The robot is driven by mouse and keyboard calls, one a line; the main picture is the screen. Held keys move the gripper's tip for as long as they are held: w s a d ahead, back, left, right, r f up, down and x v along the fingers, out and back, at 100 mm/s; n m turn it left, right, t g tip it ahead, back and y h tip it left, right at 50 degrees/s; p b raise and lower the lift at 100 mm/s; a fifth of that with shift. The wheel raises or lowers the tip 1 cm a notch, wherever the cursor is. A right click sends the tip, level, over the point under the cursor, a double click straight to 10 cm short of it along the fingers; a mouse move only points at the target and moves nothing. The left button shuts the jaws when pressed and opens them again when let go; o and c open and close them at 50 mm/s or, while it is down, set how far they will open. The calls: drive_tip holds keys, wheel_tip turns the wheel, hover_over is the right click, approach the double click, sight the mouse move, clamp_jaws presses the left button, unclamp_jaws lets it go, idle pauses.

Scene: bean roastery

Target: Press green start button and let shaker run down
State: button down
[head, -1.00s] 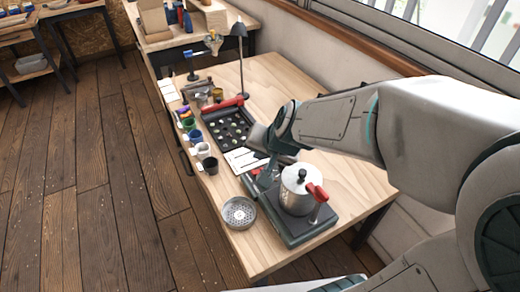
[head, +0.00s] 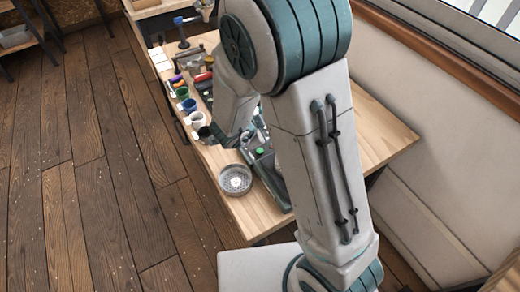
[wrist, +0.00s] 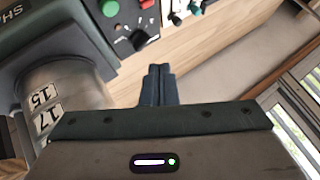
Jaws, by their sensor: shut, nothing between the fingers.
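The shaker (head: 268,172) is a dark grey unit at the table's near end, mostly hidden behind my arm in the head view. Its green start button (head: 260,151) shows beside my arm. In the wrist view the green button (wrist: 109,8) sits on the panel at the top, with a red button (wrist: 146,3) and a dark knob (wrist: 140,38). A metal sieve stack (wrist: 65,85) marked 15 and 17 stands at the left. My gripper (wrist: 159,70) is shut and empty, its fingertips apart from the green button in the picture. I cannot tell whether the shaker is running.
A round perforated metal dish (head: 235,180) lies at the table's left edge. Several coloured cups, among them a blue one (head: 189,105), line that edge. The bare wooden tabletop (head: 375,120) at right is clear. A wall and window bound the right side.

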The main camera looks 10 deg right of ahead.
drive_tip(key=shift+f, duration=0.15)
drive_tip(key=b, duration=0.8)
hover_over(258, 153)
wheel_tip(258, 153, down, 8)
drive_tip(key=shift+r, duration=0.15)
drive_tip(key=shift+f, duration=0.45)
drive_tip(key=shift+f+b, duration=0.1)
drive_tip(key=shift+b, duration=0.2)
idle(1.1)
drive_tip(key=shift+f, duration=0.3)
